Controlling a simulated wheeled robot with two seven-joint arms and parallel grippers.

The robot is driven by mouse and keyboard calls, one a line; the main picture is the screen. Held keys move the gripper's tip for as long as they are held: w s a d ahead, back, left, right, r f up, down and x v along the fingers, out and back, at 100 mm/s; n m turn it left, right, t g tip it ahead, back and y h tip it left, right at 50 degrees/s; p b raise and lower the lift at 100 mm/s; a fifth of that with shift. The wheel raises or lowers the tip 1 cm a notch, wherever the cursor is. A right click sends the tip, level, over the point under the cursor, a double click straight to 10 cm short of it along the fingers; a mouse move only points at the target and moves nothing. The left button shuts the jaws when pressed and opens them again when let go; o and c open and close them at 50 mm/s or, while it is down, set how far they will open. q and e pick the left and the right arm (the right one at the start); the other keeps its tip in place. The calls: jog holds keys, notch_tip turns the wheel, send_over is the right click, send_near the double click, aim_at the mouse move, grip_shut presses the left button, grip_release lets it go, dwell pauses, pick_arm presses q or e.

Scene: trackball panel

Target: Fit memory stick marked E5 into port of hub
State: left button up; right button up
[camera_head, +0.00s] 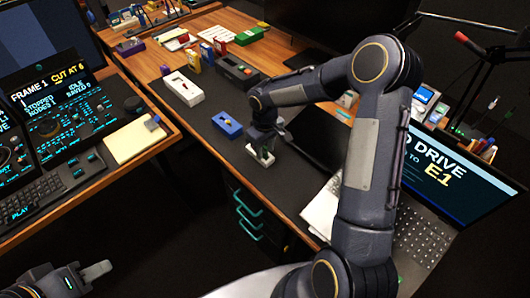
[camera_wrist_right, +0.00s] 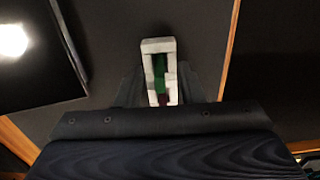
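My right gripper (camera_head: 263,147) reaches down over a small white block (camera_head: 258,160) near the front of the dark desk mat. In the right wrist view the white block (camera_wrist_right: 172,47) stands out beyond my right gripper (camera_wrist_right: 160,90), with a green piece (camera_wrist_right: 160,75) inside its frame. The dark fingers flank the block with a gap between them; contact is not clear. No E5 marking is readable. Which item is the hub is unclear; a blue block (camera_head: 226,125) and a white slotted block (camera_head: 183,89) lie nearby. My left gripper (camera_head: 75,280) is low at the left, apart from the desk.
A laptop (camera_head: 440,195) at right shows "DRIVE" and "E1". A dark box (camera_head: 237,72) and several small coloured items stand further back. A control console (camera_head: 60,110) is at left. My right arm crosses over the desk's right side.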

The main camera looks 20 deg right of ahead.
grip_shut()
jog(key=shift+r, duration=0.1)
dwell(0.3)
jog(key=shift+r, duration=0.25)
notch_tip(320, 180, up, 2)
jog(key=shift+r, duration=0.1)
jog(key=s+a+r+b, duration=0.1)
jog(key=s+a+r, duration=0.7)
jog(key=a+r, duration=0.2)
jog(key=shift+a+b, duration=0.4)
jog(key=shift+a, duration=0.4)
